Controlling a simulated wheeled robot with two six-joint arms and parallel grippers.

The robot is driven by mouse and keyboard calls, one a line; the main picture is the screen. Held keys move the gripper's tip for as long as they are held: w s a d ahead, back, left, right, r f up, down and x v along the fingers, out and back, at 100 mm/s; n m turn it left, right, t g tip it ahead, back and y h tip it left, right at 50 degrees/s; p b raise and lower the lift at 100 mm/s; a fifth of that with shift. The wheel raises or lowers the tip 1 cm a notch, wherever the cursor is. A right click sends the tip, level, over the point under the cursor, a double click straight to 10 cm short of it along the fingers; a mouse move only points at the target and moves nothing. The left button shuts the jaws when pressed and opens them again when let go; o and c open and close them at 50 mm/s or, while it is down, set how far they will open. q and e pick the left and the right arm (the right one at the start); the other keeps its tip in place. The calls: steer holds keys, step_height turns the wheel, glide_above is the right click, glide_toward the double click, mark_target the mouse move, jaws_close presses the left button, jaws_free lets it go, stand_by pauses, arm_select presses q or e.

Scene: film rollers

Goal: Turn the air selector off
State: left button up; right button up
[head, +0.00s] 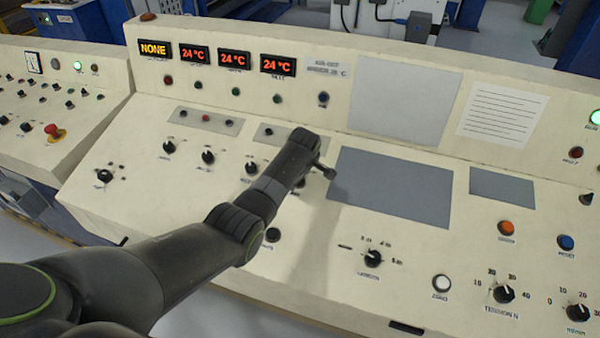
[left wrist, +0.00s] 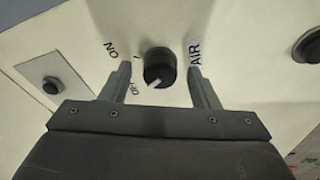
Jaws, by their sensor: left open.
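The air selector is a black round knob (left wrist: 158,64) with a white pointer line, on the cream panel in the left wrist view. Its pointer points down and left, toward the OFF lettering (left wrist: 132,90). The ON lettering (left wrist: 111,49) is above that, and the AIR lettering (left wrist: 195,52) is right of the knob. My left gripper (left wrist: 159,70) is open, with one finger on each side of the knob and a visible gap at each side. In the head view my left gripper (head: 323,172) is low over the console and my arm largely hides the selector. My right gripper is not in view.
Other knobs (head: 208,157) and buttons (head: 442,283) stand out from the sloping console (head: 330,235). A grey blank plate (head: 390,187) lies right of my gripper. In the left wrist view, a dark button (left wrist: 51,86) is at left and another dark round part (left wrist: 310,48) at right.

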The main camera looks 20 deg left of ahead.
arm_select(q)
steer(key=shift+s+d+r, duration=0.1)
steer(key=shift+r, duration=0.3)
steer(key=b+v, duration=0.2)
steer(key=v, duration=1.4)
steer(key=shift+r, duration=0.3)
steer(key=shift+f, duration=0.1)
